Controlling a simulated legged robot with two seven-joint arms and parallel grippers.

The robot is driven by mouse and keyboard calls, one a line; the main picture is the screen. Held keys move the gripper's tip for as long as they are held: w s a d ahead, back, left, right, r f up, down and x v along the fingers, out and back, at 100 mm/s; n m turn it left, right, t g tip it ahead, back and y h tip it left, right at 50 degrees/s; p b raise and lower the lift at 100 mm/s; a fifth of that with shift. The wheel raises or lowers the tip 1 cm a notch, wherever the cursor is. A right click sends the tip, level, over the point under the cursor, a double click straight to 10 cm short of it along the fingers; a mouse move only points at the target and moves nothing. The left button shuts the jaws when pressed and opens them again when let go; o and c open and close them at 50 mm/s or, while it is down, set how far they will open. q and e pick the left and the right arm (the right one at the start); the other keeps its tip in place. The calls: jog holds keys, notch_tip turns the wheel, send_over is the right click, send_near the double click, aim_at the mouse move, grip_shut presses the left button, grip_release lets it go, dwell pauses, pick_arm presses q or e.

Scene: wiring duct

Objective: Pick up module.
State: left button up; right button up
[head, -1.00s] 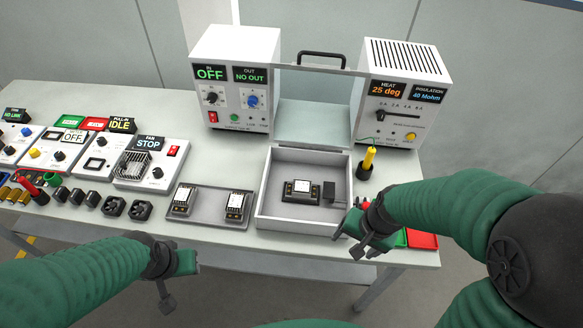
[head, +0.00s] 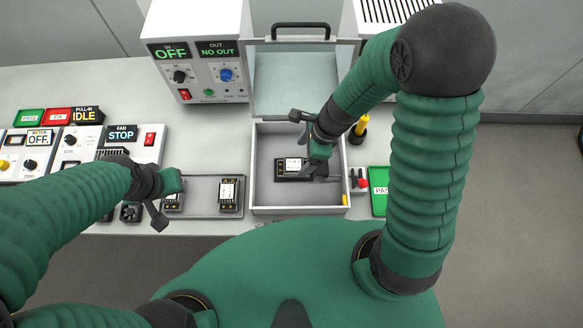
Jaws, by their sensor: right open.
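A module (head: 287,169), dark with a white label face, sits in a dark holder inside the open light-grey box (head: 262,196). Two similar modules stand on a grey tray (head: 201,208) left of the box: one at its right end (head: 229,193), one at its left end (head: 173,203). My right gripper (head: 318,160) is open above the box, close to the right side of the module in it. It partly hides the holder's right part. My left gripper (head: 165,200) hangs over the tray's left end and partly covers the left module; its jaw opening is unclear.
The box's raised lid (head: 296,85) stands behind, between the OFF/NO OUT unit (head: 197,80) and another white unit. A yellow-handled tool (head: 361,126), a red-topped part (head: 361,182) and a green PASS pad (head: 379,203) lie right of the box. Panels fill the left.

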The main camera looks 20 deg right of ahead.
aim_at(294, 165)
jog(key=f, duration=0.1)
jog(key=w+f, duration=0.1)
jog(key=f, duration=0.2)
jog(key=shift+w+d+f+b, duration=0.2)
jog(key=shift+d+b, duration=0.1)
jog(key=shift+b, duration=0.1)
jog(key=a+f, duration=0.2)
jog(key=a+f+b, duration=0.1)
jog(key=shift+s+a, duration=0.15)
jog(key=shift+s, duration=0.15)
jog(key=shift+w+a+f, duration=0.1)
jog(key=shift+w+a, duration=0.05)
jog(key=shift+a, duration=0.1)
jog(key=shift+w+d+f, duration=0.1)
jog(key=shift+d, duration=0.4)
jog(key=c, duration=0.3)
jog(key=shift+d, duration=0.4)
jog(key=c, duration=0.5)
jog(key=shift+c, duration=1)
jog(key=shift+a, duration=0.55)
grip_shut()
pick_arm(q)
jog(key=shift+w+d+f, duration=0.2)
jog(key=shift+f, duration=0.4)
jog(key=shift+w+d+f, duration=0.15)
jog(key=shift+w+f, duration=0.05)
jog(key=shift+f, duration=0.4)
